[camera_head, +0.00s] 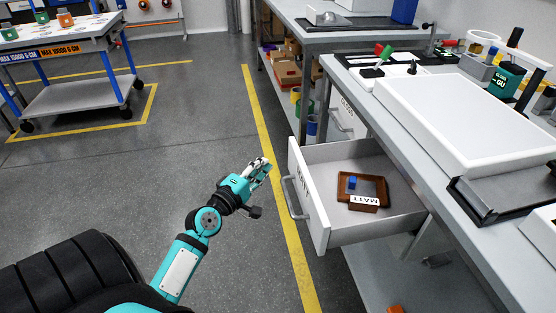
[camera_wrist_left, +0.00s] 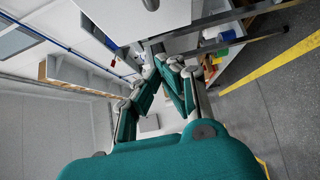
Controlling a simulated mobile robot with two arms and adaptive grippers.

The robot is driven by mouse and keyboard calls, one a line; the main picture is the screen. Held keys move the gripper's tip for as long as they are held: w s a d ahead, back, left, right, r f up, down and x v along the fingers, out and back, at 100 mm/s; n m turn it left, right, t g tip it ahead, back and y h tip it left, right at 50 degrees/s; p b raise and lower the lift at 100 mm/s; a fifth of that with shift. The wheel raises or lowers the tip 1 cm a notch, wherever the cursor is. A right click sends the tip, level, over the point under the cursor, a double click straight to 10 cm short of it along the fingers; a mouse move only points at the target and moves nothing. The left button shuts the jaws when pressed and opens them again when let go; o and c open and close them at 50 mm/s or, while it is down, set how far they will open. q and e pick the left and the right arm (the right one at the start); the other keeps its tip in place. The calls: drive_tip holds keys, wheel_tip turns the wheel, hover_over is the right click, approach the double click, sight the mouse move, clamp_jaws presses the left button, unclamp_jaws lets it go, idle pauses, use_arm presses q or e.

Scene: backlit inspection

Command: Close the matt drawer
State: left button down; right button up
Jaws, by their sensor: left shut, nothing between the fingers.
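The matt drawer (camera_head: 309,201) stands pulled out from under the bench in the head view, with a white front lettered MATT and a grey bar handle (camera_head: 294,197). Inside it lies a brown tray (camera_head: 349,187) holding a small blue cube (camera_head: 352,182), with a white MATT label (camera_head: 364,201) at its front. My left gripper (camera_head: 262,164) is shut and empty, to the left of the drawer front and apart from the handle. Its closed fingers also show in the left wrist view (camera_wrist_left: 174,64). My right gripper is not in view.
The bench top (camera_head: 420,180) carries a large white light panel (camera_head: 450,118). Another drawer (camera_head: 342,117), lettered GLOSS, sits farther back. A blue-legged cart (camera_head: 78,97) stands far left. The floor left of the drawer is clear, crossed by a yellow line (camera_head: 262,113).

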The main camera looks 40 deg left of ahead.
use_arm(q)
drive_tip(key=shift+w+d+p, duration=0.2)
drive_tip(key=shift+w+d, duration=0.45)
drive_tip(key=shift+w, duration=0.35)
drive_tip(key=shift+w+d+p, duration=0.15)
drive_tip(key=shift+w+d, duration=0.5)
drive_tip(key=shift+w, duration=0.3)
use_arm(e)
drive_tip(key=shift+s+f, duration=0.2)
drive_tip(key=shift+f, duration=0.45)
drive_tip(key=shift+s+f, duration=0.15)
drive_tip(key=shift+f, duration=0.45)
